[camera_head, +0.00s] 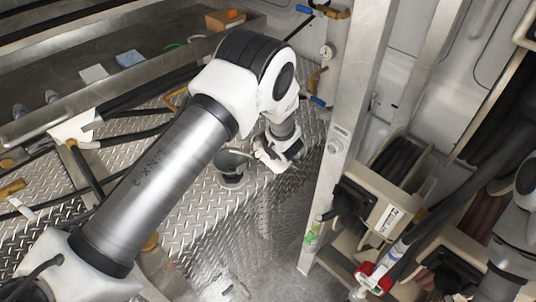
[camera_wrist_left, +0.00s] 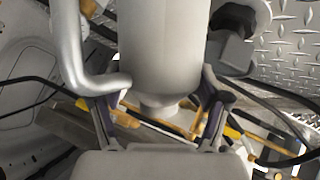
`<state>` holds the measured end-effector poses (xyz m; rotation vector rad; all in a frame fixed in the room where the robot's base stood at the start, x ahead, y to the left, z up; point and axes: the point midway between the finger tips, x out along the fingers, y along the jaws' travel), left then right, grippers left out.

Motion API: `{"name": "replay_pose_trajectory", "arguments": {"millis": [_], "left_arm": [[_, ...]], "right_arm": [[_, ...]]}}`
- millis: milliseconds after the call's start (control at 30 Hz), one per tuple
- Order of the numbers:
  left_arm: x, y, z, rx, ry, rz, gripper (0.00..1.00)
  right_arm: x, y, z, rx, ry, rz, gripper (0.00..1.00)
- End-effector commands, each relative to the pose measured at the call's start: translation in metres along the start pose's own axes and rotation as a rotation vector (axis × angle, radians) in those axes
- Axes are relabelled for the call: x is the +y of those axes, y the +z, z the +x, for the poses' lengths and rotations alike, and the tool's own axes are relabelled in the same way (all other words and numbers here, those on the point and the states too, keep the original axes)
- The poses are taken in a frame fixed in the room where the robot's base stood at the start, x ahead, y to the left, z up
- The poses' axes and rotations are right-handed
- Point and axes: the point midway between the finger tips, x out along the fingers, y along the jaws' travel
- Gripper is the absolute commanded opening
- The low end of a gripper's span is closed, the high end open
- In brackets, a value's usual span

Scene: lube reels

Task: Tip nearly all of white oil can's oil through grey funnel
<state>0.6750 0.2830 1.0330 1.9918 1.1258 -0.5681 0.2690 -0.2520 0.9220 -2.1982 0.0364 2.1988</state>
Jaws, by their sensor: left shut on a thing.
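My left gripper (camera_head: 277,154) is low over the diamond-plate deck in the head view, mostly covered by my own arm. In the left wrist view my left gripper (camera_wrist_left: 162,95) has its fingers on both sides of the pale oil can (camera_wrist_left: 160,45), close to its narrow end. The can's curved handle (camera_wrist_left: 78,45) is on the left. In the head view only a small pale part of the can (camera_head: 264,152) seems to show. A dark grey rounded piece (camera_head: 232,165), likely the funnel, is just left of the gripper; contact is unclear. My right gripper is out of view.
A metal post (camera_head: 345,130) stands close to the right of my left gripper. Hose reels (camera_head: 385,195) sit on a rack beyond it. A shelf with a cardboard box (camera_head: 237,20) and cloths lies behind. Black hoses (camera_head: 130,118) cross at left.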

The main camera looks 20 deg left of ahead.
Motion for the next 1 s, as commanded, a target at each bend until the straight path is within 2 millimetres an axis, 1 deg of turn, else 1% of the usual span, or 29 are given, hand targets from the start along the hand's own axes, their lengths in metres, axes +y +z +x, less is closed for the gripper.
{"name": "replay_pose_trajectory", "arguments": {"millis": [433,600,667,1000], "left_arm": [[0.001,0.0,0.0,0.002,0.002,0.001,0.23],[-0.001,-0.004,0.003,-0.049,0.023,-0.048,0.23],[-0.002,-0.005,0.001,-0.069,0.029,-0.065,0.23],[-0.001,-0.006,-0.001,-0.077,0.031,-0.07,0.23]], "right_arm": [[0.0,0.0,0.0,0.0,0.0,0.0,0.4],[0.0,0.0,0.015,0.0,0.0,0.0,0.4],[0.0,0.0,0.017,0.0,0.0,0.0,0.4],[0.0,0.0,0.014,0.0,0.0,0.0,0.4]]}}
